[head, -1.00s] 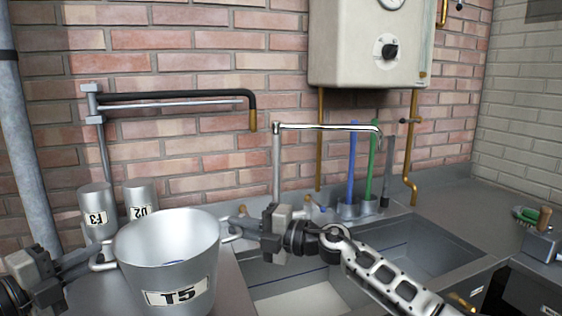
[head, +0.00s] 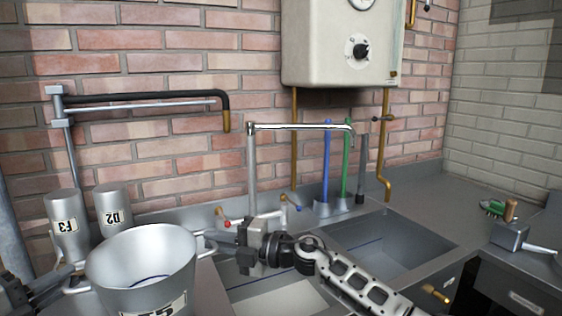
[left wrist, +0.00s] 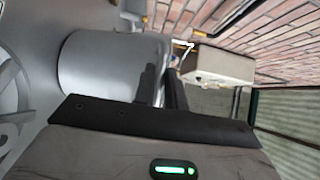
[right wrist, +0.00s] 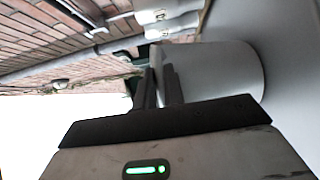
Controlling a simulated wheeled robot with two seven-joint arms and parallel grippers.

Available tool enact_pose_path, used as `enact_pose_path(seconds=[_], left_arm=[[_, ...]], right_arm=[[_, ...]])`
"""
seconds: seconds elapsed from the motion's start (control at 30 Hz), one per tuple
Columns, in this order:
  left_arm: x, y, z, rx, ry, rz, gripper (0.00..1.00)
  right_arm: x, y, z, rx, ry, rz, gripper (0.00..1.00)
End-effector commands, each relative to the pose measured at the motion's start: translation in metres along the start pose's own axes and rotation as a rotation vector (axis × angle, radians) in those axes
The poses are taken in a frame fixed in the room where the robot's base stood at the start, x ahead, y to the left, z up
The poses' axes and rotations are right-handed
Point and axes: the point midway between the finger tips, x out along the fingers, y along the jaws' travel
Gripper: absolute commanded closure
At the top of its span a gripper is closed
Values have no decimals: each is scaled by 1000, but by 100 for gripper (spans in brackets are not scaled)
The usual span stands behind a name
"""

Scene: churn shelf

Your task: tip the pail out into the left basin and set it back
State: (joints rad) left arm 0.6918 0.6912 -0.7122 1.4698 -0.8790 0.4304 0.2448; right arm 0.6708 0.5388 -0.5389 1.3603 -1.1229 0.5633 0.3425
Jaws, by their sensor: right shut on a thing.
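The metal pail (head: 142,262), labelled T5, is upright at the lower left of the head view, with a dark blue line on its inner wall. Its side also shows in the left wrist view (left wrist: 100,65) and right wrist view (right wrist: 220,75). My right gripper (head: 218,243) is shut on the pail's right handle. My left gripper (left wrist: 164,88) is at the pail's left side; its fingers are at the handle, but their closure is unclear. The left basin (head: 270,296) lies right of the pail, partly behind my right arm. The pail's underside is hidden.
Canisters F3 (head: 66,226) and D2 (head: 113,210) stand behind the pail. A tap (head: 252,180) rises behind the left basin. The right basin (head: 385,248) looks empty. Blue (head: 326,160) and green (head: 346,160) handles stand behind it. A brush (head: 495,208) lies at right.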

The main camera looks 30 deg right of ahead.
Motion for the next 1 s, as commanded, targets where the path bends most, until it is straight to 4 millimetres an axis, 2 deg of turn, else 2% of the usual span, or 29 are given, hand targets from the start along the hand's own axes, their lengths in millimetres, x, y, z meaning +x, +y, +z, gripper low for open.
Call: enact_pose_path(seconds=[0.03, 0.07, 0.27, 0.3, 0.37, 0.57, 0.67, 0.7, 0.9, 0.93, 1.0], left_arm=[[2, -2, -2, 0, 6, -3, 73], [1, -2, -2, 0, 5, -3, 65], [0, -1, 0, 0, 1, -2, 64], [0, 2, 0, 2, 1, 5, 64], [0, 2, 0, 1, 0, 4, 64], [0, 1, 0, 1, -2, 2, 64], [0, 1, 1, 1, -2, 1, 39], [0, 1, 1, 1, -2, 1, 28], [0, 0, 1, 1, -3, 1, 27], [0, 0, 1, 1, -3, 0, 27], [0, 0, 1, 1, -3, 0, 27]], right_arm=[[2, 2, -3, 1, 7, 3, 100], [2, 2, -2, 1, 7, 3, 100], [1, 2, -1, 1, 2, 3, 100], [0, 2, 0, 1, 1, 3, 81], [0, 1, 0, 0, 0, 3, 64], [0, 1, 0, 0, -1, 1, 64], [0, -2, 0, -2, 0, -5, 64], [0, -2, 0, -2, -1, -5, 64], [0, -1, 0, -1, -1, -2, 64], [0, -1, 0, -1, -1, -2, 58], [0, 0, 0, 0, -1, -1, 39]])
